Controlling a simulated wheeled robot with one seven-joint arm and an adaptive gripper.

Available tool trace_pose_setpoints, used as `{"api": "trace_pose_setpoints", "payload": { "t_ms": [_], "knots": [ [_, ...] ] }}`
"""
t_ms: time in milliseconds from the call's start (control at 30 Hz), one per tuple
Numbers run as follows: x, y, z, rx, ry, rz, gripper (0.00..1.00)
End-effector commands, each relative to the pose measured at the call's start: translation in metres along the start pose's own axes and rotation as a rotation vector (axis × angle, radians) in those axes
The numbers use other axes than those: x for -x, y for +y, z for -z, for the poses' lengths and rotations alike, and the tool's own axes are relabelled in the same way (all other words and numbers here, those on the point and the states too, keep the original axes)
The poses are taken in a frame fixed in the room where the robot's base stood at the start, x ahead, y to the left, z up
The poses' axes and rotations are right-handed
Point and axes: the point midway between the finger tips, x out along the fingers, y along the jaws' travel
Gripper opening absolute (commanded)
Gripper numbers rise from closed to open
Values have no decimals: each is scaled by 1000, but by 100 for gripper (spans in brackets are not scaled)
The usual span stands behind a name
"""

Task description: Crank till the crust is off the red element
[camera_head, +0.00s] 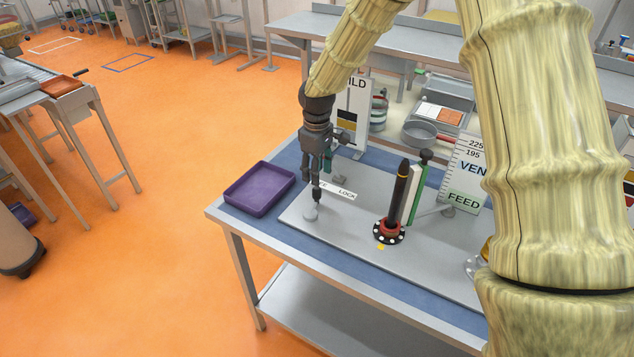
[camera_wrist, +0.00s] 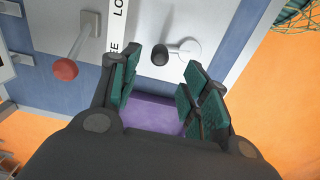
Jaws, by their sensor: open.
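My gripper (camera_head: 317,176) points down over the left part of the grey plate; in the wrist view its green-padded fingers (camera_wrist: 160,82) are apart with nothing between them. A small crank-like part with a black knob (camera_wrist: 160,55) and a white disc (camera_wrist: 190,48) lies just beyond the fingertips. In the head view the white disc (camera_head: 310,213) is below my gripper. No crust can be made out.
A purple tray (camera_head: 258,189) stands left of the plate. A white label reading LOCK (camera_head: 344,193) and a red-balled lever (camera_wrist: 66,69) are near my gripper. White and green columns stand beside the black one. Panels reading ILD (camera_head: 352,92) and FEED (camera_head: 463,198) stand behind.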

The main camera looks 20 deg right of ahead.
Motion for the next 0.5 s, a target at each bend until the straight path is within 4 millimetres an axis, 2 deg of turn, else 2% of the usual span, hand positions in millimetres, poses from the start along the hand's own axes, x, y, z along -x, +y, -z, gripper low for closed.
{"api": "trace_pose_setpoints", "payload": {
  "t_ms": [33,200,500],
  "knots": [
    [9,0,0,0,2,-1,46],
    [27,0,0,-1,1,0,46],
    [35,0,0,-1,0,1,46]
  ]
}}
